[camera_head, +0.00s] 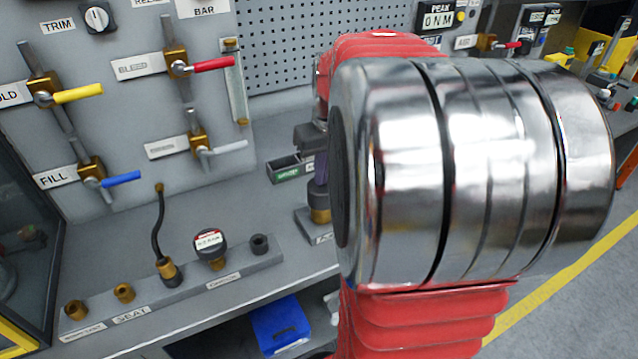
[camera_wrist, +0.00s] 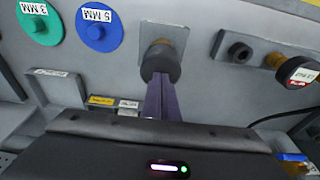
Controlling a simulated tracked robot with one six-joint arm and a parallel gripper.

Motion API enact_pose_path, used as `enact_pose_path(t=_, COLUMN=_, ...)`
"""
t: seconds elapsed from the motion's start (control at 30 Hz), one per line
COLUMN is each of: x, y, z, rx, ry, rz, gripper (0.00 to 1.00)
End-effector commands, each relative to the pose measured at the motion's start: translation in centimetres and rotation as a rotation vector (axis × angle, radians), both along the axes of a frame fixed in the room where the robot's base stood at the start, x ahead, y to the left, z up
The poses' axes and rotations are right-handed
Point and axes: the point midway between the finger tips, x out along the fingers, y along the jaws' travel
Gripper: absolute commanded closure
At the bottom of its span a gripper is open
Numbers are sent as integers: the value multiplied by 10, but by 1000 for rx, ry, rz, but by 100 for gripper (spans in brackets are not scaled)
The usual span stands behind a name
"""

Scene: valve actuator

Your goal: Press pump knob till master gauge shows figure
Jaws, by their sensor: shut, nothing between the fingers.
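The pump knob is most likely the dark round knob (camera_wrist: 160,62) on a grey block in the wrist view. In the head view a brass-and-dark knob (camera_head: 319,203) stands on a small block, partly beside my arm. My gripper (camera_wrist: 162,84) has its purple fingers together, with the tips at the dark knob; I cannot tell whether they touch or press it. In the head view my gripper (camera_head: 321,182) points down onto the knob's top. I cannot make out a master gauge or its reading; my arm hides much of the panel.
The panel at left carries red (camera_head: 213,64), yellow (camera_head: 78,93) and blue (camera_head: 121,180) valve levers. A rail (camera_head: 235,277) with brass fittings, a black hose and a labelled cap (camera_head: 208,243) lies in front. Green (camera_wrist: 39,23) and blue (camera_wrist: 100,28) discs sit near the knob.

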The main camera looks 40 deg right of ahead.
Motion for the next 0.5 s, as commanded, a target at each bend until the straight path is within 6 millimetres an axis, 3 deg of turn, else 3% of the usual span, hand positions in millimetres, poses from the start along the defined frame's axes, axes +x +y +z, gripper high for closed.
enact_pose_path(t=0.5, x=0, y=0, z=-12, rx=1, ry=1, rz=0, gripper=100)
